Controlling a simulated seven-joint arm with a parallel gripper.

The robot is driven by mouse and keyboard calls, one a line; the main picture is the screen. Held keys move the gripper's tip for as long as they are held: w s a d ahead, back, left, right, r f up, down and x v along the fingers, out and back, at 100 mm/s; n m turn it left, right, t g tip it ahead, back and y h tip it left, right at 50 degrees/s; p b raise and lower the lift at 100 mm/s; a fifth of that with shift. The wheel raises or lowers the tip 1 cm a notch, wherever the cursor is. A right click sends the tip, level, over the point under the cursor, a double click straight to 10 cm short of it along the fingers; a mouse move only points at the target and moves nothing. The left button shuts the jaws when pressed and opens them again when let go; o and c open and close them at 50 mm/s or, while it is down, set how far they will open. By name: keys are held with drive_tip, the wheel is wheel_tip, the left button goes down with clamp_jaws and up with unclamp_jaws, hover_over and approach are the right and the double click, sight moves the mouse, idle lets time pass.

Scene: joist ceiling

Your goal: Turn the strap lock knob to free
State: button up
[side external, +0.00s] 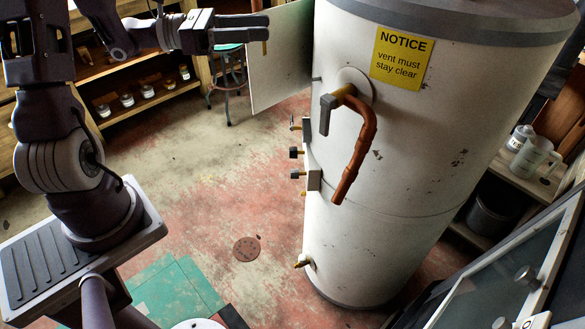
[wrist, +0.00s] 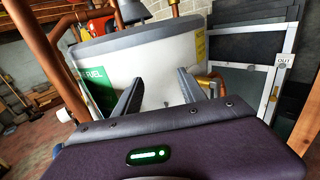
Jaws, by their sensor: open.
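A white water tank (side external: 400,130) with a grey rim stands right of centre in the side view. On its left side is a column of small fittings: an upper lever (side external: 296,125), a dark knob (side external: 294,152) and a lower dark knob (side external: 295,174). I cannot tell which, if any, is the strap lock knob; no strap shows clearly. My gripper (side external: 268,28) is open and empty, level with the upper tank and left of it, apart from the fittings. In the wrist view my gripper (wrist: 160,84) has its fingers apart in front of the tank (wrist: 155,62).
A copper pipe (side external: 362,140) with a grey handle (side external: 326,113) juts from the tank front. A pale panel (side external: 278,62) stands behind my gripper. A brass drain fitting (side external: 302,261) is low down. The floor (side external: 195,180) left of the tank is mostly clear.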

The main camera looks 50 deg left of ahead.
approach(292, 173)
drive_tip(key=a+x, duration=0.1)
drive_tip(key=x, duration=0.7)
drive_tip(key=f+x, duration=0.1)
drive_tip(key=x, duration=0.2)
drive_tip(key=shift+f, duration=0.1)
drive_tip(key=shift+s, duration=0.1)
drive_tip(key=shift+c, duration=0.2)
clamp_jaws()
